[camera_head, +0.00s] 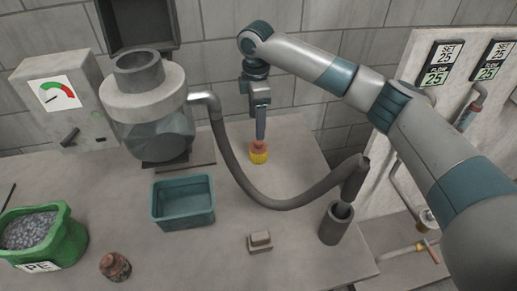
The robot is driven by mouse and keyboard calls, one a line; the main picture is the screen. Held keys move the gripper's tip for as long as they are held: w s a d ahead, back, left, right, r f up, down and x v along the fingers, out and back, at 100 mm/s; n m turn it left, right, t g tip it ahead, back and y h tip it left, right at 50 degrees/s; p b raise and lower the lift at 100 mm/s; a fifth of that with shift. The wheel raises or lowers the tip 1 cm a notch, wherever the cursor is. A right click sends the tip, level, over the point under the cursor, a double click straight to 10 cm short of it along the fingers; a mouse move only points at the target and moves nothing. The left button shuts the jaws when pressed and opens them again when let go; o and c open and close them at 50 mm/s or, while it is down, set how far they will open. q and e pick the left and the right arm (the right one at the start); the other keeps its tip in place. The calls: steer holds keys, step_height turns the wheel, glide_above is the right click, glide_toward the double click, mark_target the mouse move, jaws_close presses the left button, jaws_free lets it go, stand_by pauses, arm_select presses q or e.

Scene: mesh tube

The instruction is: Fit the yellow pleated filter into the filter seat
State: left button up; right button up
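The yellow pleated filter (259,157) with a reddish-brown top is at the back of the table, right of the loader. My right gripper (260,138) points straight down over it, its fingertips at the filter's top. The fingers show as one narrow dark bar, so I cannot tell whether they are shut on it. I also cannot tell whether the filter touches the table. A grey round open collar (139,72), which looks like the filter seat, tops the loader (150,105) at the left. Its inside is largely hidden. My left gripper is not in view.
A dark lid (135,25) stands open behind the collar. A grey hose (240,170) curves from the loader to a dark cup (335,223). A teal bin (183,203), small block (260,242), brown jar (115,267) and green pellet sack (40,235) stand in front.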

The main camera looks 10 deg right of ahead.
mark_target(258, 142)
step_height(258, 142, down, 4)
steer(key=shift+p, duration=0.5)
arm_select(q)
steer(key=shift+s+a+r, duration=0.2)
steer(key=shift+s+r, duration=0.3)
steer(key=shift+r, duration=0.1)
arm_select(e)
steer(key=shift+f, duration=0.5)
steer(key=shift+d+f+p, duration=0.15)
steer(key=shift+f+p, duration=0.25)
steer(key=shift+p, duration=0.05)
steer(key=shift+w+d+f+p, duration=0.15)
steer(key=shift+f+p, duration=0.6)
steer(key=shift+f, duration=1.45)
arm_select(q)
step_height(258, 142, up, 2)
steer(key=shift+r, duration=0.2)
arm_select(e)
steer(key=c, duration=1.1)
